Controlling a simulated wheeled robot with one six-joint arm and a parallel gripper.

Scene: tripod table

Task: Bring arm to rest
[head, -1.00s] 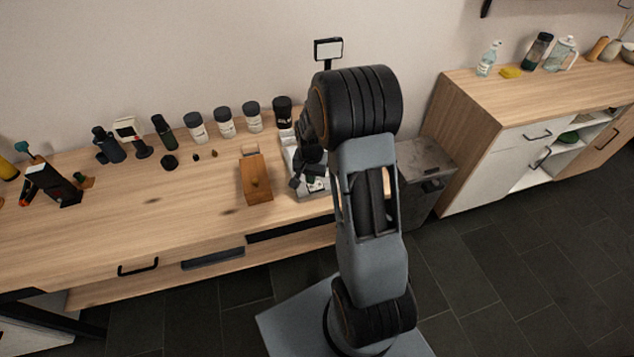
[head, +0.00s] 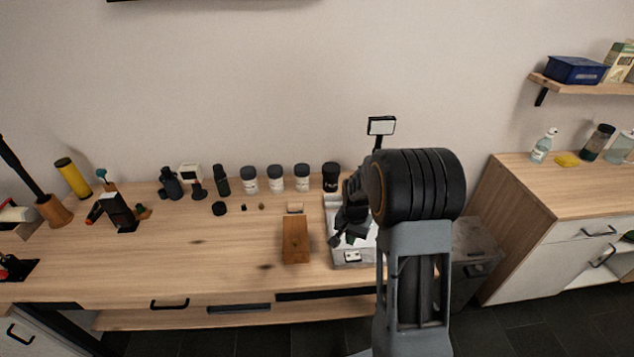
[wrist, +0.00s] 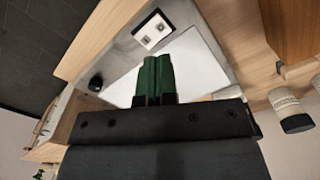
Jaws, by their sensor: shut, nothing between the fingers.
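My gripper (wrist: 158,78) shows in the wrist view with its two green fingers together and nothing between them. It is over a pale tray (wrist: 200,62) that has a small white plate with dark marks (wrist: 152,31) and a black knob (wrist: 96,82). In the head view my arm rises in front of the right end of the wooden bench (head: 200,262). Dark parts at my arm's far end cover part of the same tray (head: 341,257). The fingertips are not clear there, and I cannot tell whether they touch the tray.
A wooden block (head: 295,240) lies left of the tray. Several lidded jars (head: 276,180) line the back of the bench. A screen on a pole (head: 381,126) stands behind my arm. A grey bin (head: 475,250) and a cabinet (head: 540,215) are to the right. The bench's middle is fairly clear.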

